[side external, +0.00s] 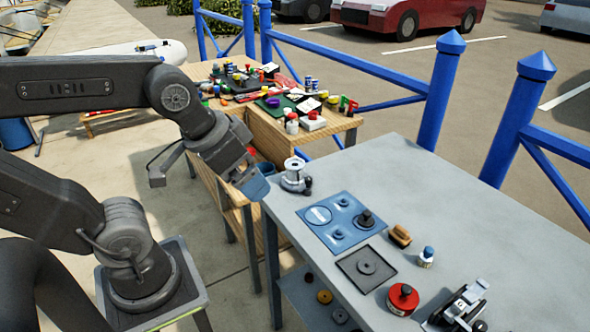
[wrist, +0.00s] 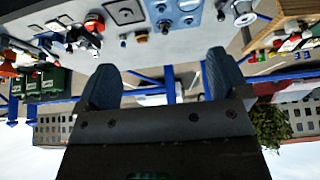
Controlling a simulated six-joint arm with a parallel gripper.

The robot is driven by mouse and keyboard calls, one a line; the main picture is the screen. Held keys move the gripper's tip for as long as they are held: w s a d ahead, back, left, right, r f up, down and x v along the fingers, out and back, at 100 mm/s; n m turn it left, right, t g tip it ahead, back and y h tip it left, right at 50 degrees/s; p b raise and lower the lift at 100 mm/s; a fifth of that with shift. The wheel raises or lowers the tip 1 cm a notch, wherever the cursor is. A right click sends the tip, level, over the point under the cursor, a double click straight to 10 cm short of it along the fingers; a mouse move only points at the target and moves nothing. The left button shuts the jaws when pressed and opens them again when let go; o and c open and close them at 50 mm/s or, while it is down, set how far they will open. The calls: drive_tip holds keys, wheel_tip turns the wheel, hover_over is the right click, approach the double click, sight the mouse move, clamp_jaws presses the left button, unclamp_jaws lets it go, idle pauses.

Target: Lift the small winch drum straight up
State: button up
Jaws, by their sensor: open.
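A small silver winch drum (side external: 295,176) stands upright at the left corner of the grey table, with a dark part beside its base. It also shows in the wrist view (wrist: 243,13) at the top right. My gripper (side external: 255,184) is left of this drum in the side view, apart from it, by the table's corner. In the wrist view my gripper (wrist: 163,80) has its two blue fingers wide apart with nothing between them. A blue plate (side external: 318,235) with pale round marks lies right of the drum and bears a dark knobbed piece (side external: 366,219).
On the grey table (side external: 305,259) are a dark square plate (side external: 350,272), a brush (side external: 400,235), a small bottle (side external: 426,257), a red tin (side external: 403,299) and a metal-and-black device (side external: 461,307). A cluttered wooden bench (side external: 262,130) stands behind. Blue railings (side external: 440,92) run along the far side.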

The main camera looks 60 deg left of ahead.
drive_tip(key=w+a+r+n+g, duration=0.2)
drive_tip(key=w+a+n, duration=0.25)
drive_tip(key=w, duration=0.35)
drive_tip(key=n+g, duration=0.4)
drive_tip(key=n, duration=0.9)
hover_over(295, 164)
wheel_tip(295, 164, down, 11)
drive_tip(key=shift+m, duration=0.25)
drive_tip(key=f, duration=0.7)
drive_tip(key=shift+a+f, duration=0.3)
drive_tip(key=shift+a, duration=0.1)
drive_tip(key=f, duration=0.2)
drive_tip(key=d+f, duration=0.1)
drive_tip(key=f, duration=0.1)
drive_tip(key=shift+f, duration=0.85)
drive_tip(key=shift+c, duration=0.3)
